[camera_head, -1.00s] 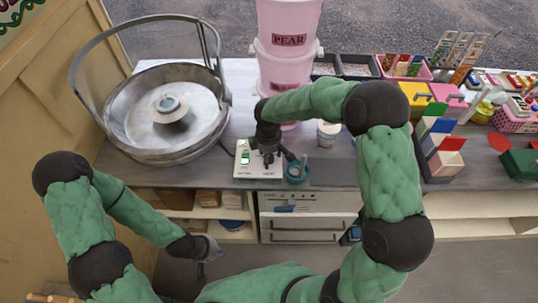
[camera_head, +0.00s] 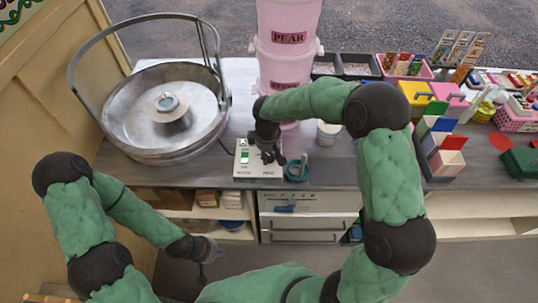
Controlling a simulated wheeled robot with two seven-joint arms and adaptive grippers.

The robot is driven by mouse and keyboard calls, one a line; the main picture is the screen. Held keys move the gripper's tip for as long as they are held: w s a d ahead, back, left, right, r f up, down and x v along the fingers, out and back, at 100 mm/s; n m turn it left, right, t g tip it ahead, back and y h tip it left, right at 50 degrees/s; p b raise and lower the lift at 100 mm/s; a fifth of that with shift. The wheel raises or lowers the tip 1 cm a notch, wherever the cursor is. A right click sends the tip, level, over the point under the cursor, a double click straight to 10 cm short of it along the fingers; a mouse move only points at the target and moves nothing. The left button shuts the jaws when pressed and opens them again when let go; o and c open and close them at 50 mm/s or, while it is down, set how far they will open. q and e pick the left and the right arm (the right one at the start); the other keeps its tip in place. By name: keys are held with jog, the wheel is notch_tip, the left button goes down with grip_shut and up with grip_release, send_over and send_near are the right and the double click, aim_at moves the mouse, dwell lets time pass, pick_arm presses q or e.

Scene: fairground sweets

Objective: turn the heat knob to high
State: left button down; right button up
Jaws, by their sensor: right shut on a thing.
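The heat control box (camera_head: 243,170) is a small white panel with a green switch (camera_head: 245,157) on its left side. It stands on the counter in front of the metal floss bowl. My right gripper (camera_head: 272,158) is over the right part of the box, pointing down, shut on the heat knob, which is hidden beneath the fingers. The knob's pointer and setting cannot be seen. My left gripper (camera_head: 208,250) hangs low in front of the counter, away from the box. Its fingers are too small and dark to tell open from shut.
The large metal bowl (camera_head: 125,125) with its hoop handle is behind left. Pink stacked tubs (camera_head: 288,60) stand behind my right gripper. A teal ring-shaped thing (camera_head: 296,171) and a white cup (camera_head: 328,132) are close to its right. Coloured boxes (camera_head: 445,163) stand farther right.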

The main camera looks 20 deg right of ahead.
jog(key=m+b, duration=0.1)
jog(key=m, duration=0.4)
jog(key=shift+m, duration=0.3)
jog(key=m+b, duration=0.1)
jog(key=m, duration=0.3)
jog(key=shift+m, duration=0.3)
jog(key=m, duration=0.5)
jog(key=shift+w+g, duration=0.1)
jog(key=shift+g, duration=0.3)
jog(key=shift+m+b, duration=0.4)
jog(key=shift+m, duration=2.1)
jog(key=o, duration=1.2)
jog(key=shift+c, duration=0.2)
